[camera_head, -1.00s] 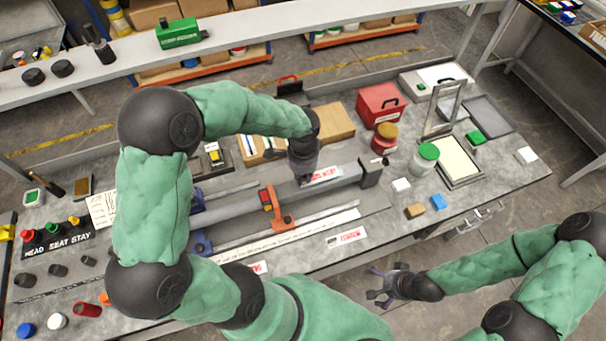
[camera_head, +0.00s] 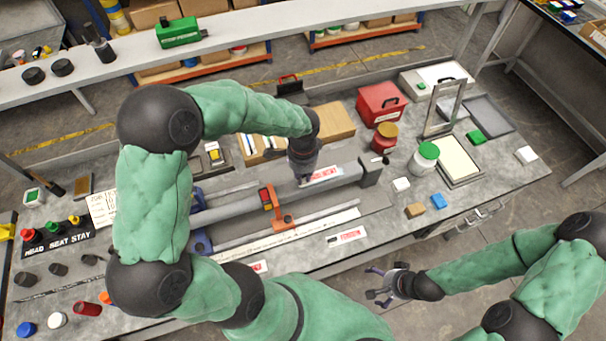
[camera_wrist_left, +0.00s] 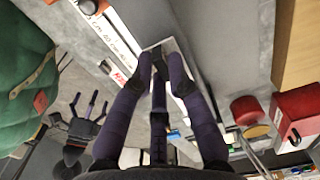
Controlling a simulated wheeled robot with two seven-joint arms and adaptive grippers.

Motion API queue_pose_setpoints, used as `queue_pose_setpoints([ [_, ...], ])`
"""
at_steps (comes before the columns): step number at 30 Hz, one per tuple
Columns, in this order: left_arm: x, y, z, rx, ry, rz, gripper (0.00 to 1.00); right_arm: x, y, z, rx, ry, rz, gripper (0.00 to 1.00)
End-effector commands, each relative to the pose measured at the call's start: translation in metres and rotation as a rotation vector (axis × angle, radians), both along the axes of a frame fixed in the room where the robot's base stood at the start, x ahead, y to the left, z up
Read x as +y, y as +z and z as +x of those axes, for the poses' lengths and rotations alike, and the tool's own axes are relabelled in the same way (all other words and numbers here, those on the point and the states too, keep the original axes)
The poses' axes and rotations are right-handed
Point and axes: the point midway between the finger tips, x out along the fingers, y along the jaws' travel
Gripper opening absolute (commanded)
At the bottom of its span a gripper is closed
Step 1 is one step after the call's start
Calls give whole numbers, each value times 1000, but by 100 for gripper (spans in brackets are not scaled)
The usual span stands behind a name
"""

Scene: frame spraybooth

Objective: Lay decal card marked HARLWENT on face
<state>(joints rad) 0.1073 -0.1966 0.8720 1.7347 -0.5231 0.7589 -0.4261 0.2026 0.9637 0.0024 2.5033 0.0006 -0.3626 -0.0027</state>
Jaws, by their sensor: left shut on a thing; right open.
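My left gripper (camera_head: 304,176) reaches down over the grey beam on the bench and is shut on a white card with red lettering (camera_head: 324,174). The card lies along the beam's grey face (camera_head: 238,205); I cannot tell whether it touches it fully. In the left wrist view the left fingers (camera_wrist_left: 162,62) close over the card and partly hide it. Another white and red card (camera_head: 346,236) lies on the bench in front, and a further one (camera_head: 258,267) is partly hidden by my arm. The lettering is too small to read. My right gripper (camera_head: 385,284) is open and empty, off the bench's front edge.
An orange clamp (camera_head: 278,208) crosses the beam left of the card. A dark end block (camera_head: 371,172) stands at its right end.

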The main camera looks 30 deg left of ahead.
Motion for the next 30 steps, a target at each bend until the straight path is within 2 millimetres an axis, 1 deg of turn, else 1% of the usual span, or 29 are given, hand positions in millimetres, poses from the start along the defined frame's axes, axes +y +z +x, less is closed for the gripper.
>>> queue_pose_setpoints([
  [5, 0, -3, 0, 0, 0, 0, 0, 0, -3, 0, 0, 0, 0, 100],
  [18, 0, -4, 0, 0, 0, 0, 0, 0, -3, 0, 0, 0, 0, 100],
  [30, 0, -11, 0, 1, 0, 1, 0, 0, -9, 0, 0, 0, 0, 100],
])
